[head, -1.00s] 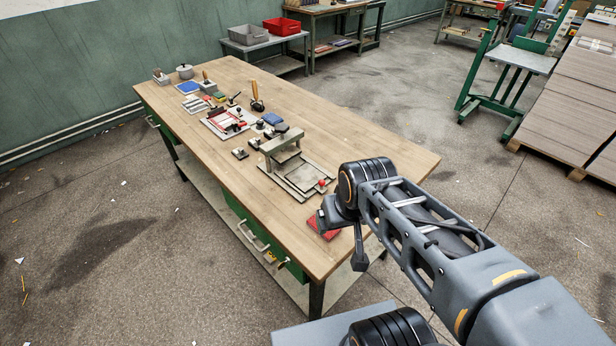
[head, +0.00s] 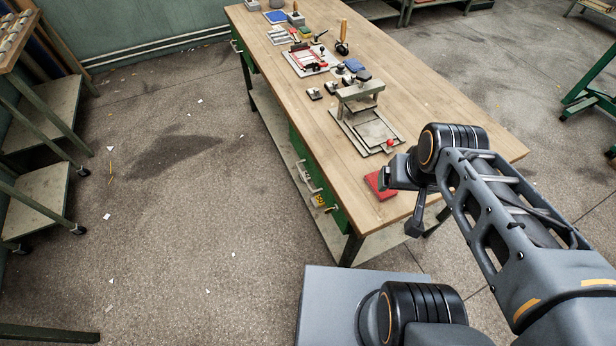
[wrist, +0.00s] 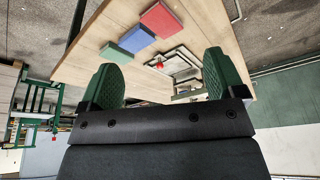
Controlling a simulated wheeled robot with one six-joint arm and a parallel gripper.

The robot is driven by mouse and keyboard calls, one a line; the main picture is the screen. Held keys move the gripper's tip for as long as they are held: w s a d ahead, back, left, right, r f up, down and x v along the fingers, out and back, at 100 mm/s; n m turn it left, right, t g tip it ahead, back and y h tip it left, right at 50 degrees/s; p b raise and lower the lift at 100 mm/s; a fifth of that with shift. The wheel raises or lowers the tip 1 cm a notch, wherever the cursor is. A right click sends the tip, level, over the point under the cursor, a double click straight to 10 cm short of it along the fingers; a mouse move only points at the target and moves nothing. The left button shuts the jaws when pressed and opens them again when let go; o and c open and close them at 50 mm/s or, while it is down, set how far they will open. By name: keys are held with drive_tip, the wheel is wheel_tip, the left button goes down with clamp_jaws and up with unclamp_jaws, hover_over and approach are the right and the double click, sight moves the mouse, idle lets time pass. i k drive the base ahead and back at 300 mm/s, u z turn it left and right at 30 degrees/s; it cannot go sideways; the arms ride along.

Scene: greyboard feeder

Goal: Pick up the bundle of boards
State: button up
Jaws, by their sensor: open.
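I cannot clearly pick out a separate bundle of boards in the head view. In the wrist view, brown flat stacks that look like boards (wrist: 8,78) show at the left edge, cut off by the frame. My gripper (wrist: 164,76) is open and empty, with its two green ridged fingers wide apart. Beyond the fingers lie a red block (wrist: 161,20), a blue block and a green block on the wooden table (wrist: 205,14), apart from the fingers. In the head view my wrist is above the table's near end, beside the red block (head: 378,184), and hides the fingers.
A grey press frame (head: 362,120), a white board with red parts (head: 310,58) and small tools stand along the table. A trolley with shelves (head: 40,205) stands at the left. A green stand (head: 590,98) is cut off at the right. The floor left of the table is mostly open.

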sight(307, 176)
drive_tip(key=u, duration=0.3)
drive_tip(key=k, duration=0.4)
drive_tip(key=u, duration=1.55)
drive_tip(key=i, duration=1.45)
drive_tip(key=z, duration=0.65)
drive_tip(key=i, duration=0.9)
drive_tip(key=z, duration=0.65)
